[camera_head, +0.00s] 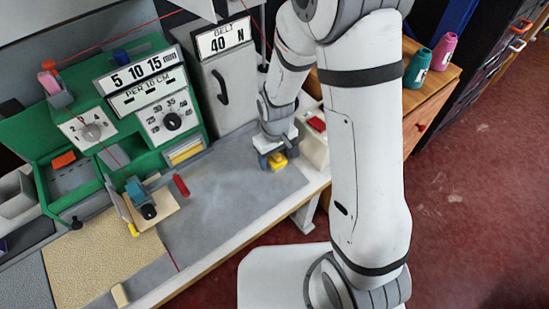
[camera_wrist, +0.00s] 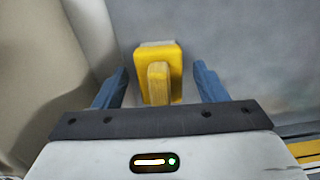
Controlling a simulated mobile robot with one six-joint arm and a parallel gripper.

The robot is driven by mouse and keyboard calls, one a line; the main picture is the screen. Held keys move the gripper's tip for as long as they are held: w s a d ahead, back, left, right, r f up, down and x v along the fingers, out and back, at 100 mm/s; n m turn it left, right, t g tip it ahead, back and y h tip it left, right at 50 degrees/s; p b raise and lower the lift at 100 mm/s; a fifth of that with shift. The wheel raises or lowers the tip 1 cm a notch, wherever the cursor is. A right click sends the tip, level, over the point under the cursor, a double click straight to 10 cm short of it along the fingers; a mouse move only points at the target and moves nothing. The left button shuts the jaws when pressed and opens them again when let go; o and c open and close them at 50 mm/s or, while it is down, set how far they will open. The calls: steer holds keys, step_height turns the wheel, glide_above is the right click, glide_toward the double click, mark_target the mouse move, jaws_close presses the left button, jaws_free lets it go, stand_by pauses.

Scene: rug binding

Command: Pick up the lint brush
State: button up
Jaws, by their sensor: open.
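The lint brush, a yellow block with a lighter wooden-looking handle, lies on the grey work surface at the right end of the table in the head view (camera_head: 277,161). In the wrist view the lint brush (camera_wrist: 158,65) sits between my two blue fingers. My gripper (camera_wrist: 160,82) is open, with a gap on each side of the brush. In the head view my gripper (camera_head: 272,160) is low over the table around the brush. Whether the fingers reach the surface I cannot tell.
A green machine (camera_head: 130,100) with dials stands left of the brush. A red piece (camera_head: 181,185) lies on the grey surface. A pale bin (camera_head: 313,145) stands close right of my gripper. Teal (camera_head: 417,68) and pink (camera_head: 444,52) cones stand on a wooden cabinet. The middle grey surface is clear.

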steer(key=shift+c, duration=0.2)
steer(key=c, duration=1)
steer(key=shift+r, duration=0.15)
steer(key=shift+c, duration=0.2)
step_height(320, 180, up, 10)
steer(key=shift+f, duration=0.1)
steer(key=o, duration=0.4)
steer(key=shift+c, duration=1.3)
